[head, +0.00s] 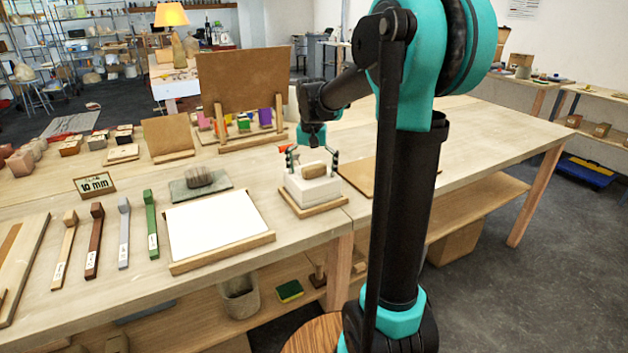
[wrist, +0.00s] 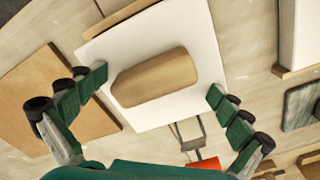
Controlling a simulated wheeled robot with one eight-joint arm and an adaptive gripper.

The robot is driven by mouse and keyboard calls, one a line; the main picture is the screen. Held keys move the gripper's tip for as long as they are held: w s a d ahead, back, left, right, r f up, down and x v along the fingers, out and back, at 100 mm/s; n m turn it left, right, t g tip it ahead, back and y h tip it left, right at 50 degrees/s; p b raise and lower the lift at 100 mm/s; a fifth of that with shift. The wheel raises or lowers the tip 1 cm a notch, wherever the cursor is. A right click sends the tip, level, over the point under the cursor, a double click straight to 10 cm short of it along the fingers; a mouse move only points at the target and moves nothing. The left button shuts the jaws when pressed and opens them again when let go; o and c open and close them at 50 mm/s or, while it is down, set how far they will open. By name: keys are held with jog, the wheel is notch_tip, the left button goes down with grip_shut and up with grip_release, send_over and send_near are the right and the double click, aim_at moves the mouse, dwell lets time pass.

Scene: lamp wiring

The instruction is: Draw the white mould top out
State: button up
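The white mould block (head: 312,193) sits on a small wooden base (head: 318,209) near the table's front edge. A rounded wooden handle (head: 314,169) lies on its top. In the wrist view the white top (wrist: 185,42) and the handle (wrist: 153,77) are close below my gripper. No seam between mould top and a lower part can be made out. My gripper (head: 313,160) is just above the block. Its fingers are spread wide at either side of the handle, near the block's edges, and hold nothing. Whether they touch the block cannot be told.
A white panel in a wooden tray (head: 217,262) lies left of the mould. A flat brown board (head: 360,178) lies close on its right. A tall brown board (head: 243,80) stands behind. A small orange-red item (wrist: 203,165) shows near my gripper.

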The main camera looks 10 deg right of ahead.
jog(key=shift+s+f, duration=0.45)
jog(key=shift+f, duration=0.2)
jog(key=c, duration=0.6)
jog(key=shift+w+r, duration=0.2)
jog(key=shift+r, duration=0.35)
jog(key=shift+r, duration=0.1)
jog(key=shift+c, duration=0.2)
jog(key=shift+r, duration=0.55)
jog(key=c, duration=0.9)
jog(key=shift+w+r, duration=0.1)
jog(key=shift+r, duration=0.45)
grip_shut()
jog(key=shift+w+r, duration=0.1)
jog(key=shift+r, duration=0.05)
jog(key=shift+w+a+r, duration=0.1)
jog(key=shift+a+r, duration=0.05)
jog(key=shift+r, duration=1.5)
